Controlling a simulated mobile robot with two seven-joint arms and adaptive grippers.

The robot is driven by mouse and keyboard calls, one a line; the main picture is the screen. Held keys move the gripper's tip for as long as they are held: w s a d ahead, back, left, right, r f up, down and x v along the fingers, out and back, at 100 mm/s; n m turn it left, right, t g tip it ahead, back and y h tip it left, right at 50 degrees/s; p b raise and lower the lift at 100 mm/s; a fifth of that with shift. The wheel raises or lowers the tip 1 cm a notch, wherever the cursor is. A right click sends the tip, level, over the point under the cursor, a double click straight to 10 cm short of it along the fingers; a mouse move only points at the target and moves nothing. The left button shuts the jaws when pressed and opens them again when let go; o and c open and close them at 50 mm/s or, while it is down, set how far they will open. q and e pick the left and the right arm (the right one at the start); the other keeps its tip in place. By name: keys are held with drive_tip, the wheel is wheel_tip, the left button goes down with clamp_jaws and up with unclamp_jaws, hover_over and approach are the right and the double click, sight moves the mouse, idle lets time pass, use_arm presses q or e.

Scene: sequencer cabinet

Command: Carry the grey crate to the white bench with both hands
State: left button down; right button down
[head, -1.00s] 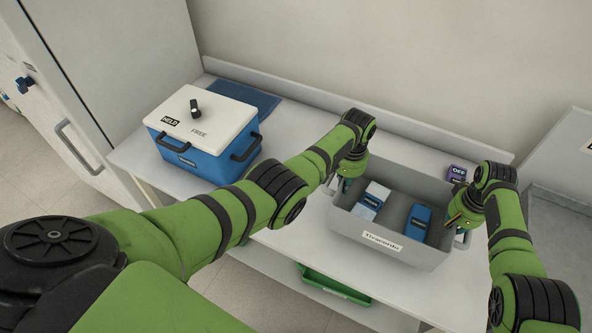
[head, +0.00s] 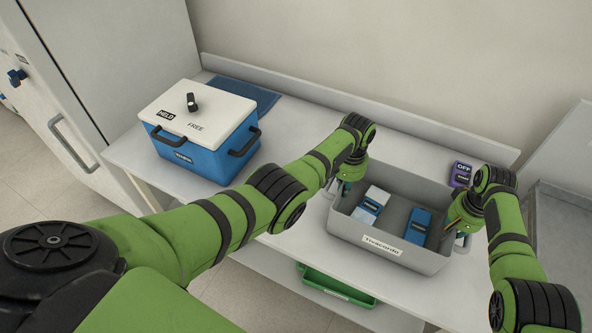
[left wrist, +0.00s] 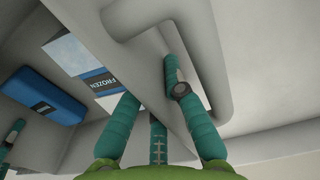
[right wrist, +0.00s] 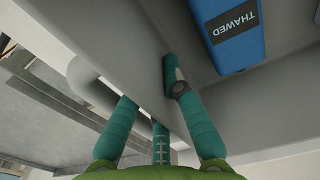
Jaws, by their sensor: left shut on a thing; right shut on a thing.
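The grey crate (head: 345,228) is on or just above the front part of the white bench (head: 290,115); I cannot tell whether it touches. It holds a white and blue box (head: 371,205), labelled FROZEN in the left wrist view (left wrist: 97,80), and a blue box (head: 417,226), labelled THAWED in the right wrist view (right wrist: 232,32). My left gripper (head: 342,187) is shut on the crate's left side wall and handle. My right gripper (head: 460,232) is shut on its right side wall and handle. The crate looks about level.
A blue cooler (head: 190,160) with a white lid stands at the bench's left, beside a blue mat (head: 238,95). A purple OFF device (head: 461,174) sits behind the crate's right end. A green tray (head: 335,288) lies on the shelf below. A grey cabinet (head: 565,200) stands right.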

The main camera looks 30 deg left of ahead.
use_arm(q)
drive_tip(key=shift+f, duration=0.4)
use_arm(e)
drive_tip(key=shift+f, duration=0.4)
use_arm(q)
drive_tip(key=c, duration=1.3)
unclamp_jaws()
drive_tip(key=shift+c, duration=0.2)
use_arm(e)
drive_tip(key=c, duration=1.3)
unclamp_jaws()
drive_tip(key=shift+c, duration=0.2)
use_arm(q)
drive_tip(key=shift+s+r, duration=0.1)
drive_tip(key=shift+r, duration=0.1)
use_arm(e)
drive_tip(key=shift+r, duration=0.1)
use_arm(q)
wheel_tip(320, 180, up, 12)
use_arm(e)
wheel_tip(320, 180, up, 12)
use_arm(q)
drive_tip(key=shift+d, duration=0.1)
use_arm(e)
drive_tip(key=shift+s, duration=0.1)
